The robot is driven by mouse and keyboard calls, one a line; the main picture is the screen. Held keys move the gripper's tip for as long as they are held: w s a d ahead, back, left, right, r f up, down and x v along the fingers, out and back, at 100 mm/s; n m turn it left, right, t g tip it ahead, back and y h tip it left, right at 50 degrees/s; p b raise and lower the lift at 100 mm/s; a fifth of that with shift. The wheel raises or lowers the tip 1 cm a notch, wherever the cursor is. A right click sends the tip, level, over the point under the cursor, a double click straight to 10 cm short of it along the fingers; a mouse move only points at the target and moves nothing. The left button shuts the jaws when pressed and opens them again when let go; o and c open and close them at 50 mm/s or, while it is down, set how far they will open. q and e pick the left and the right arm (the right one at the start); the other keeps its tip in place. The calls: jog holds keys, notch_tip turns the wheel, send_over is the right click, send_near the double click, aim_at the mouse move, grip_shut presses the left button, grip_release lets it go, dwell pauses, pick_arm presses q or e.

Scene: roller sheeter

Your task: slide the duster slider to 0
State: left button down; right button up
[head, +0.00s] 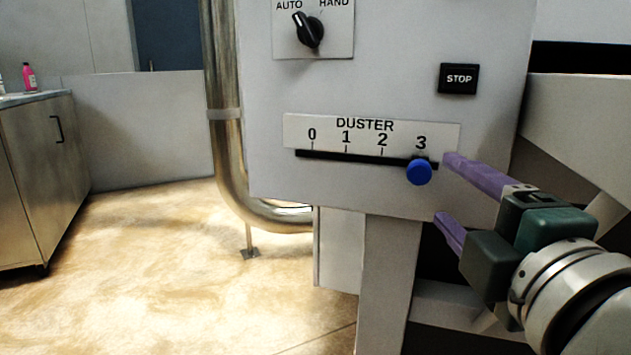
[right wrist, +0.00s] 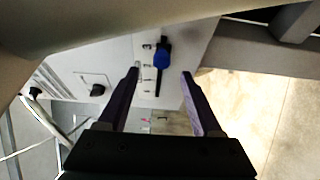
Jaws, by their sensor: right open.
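The duster slider's blue knob (head: 419,172) sits at the 3 mark, at the right end of its black slot (head: 350,157) on the grey control panel (head: 270,95). The scale above the slot reads 0 to 3 from left to right. My right gripper (head: 442,187) is open in the head view, its purple fingers pointing left, just right of the knob. The right wrist view also shows the blue knob (right wrist: 160,60), beyond the gap between the open fingers (right wrist: 160,75). The fingers appear apart from the knob. My left gripper is not in view.
An AUTO/HAND rotary switch (head: 308,30) is above the slider, and a black STOP button (head: 459,79) is at the upper right. A metal pipe (head: 228,140) runs down left of the panel. A cabinet (head: 35,170) stands at the far left. The floor (head: 170,270) between is clear.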

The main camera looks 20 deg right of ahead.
aim_at(422, 175)
jog(key=x, duration=0.8)
jog(key=shift+w+f, duration=0.2)
jog(key=shift+w, duration=0.25)
grip_shut()
dwell(1.0)
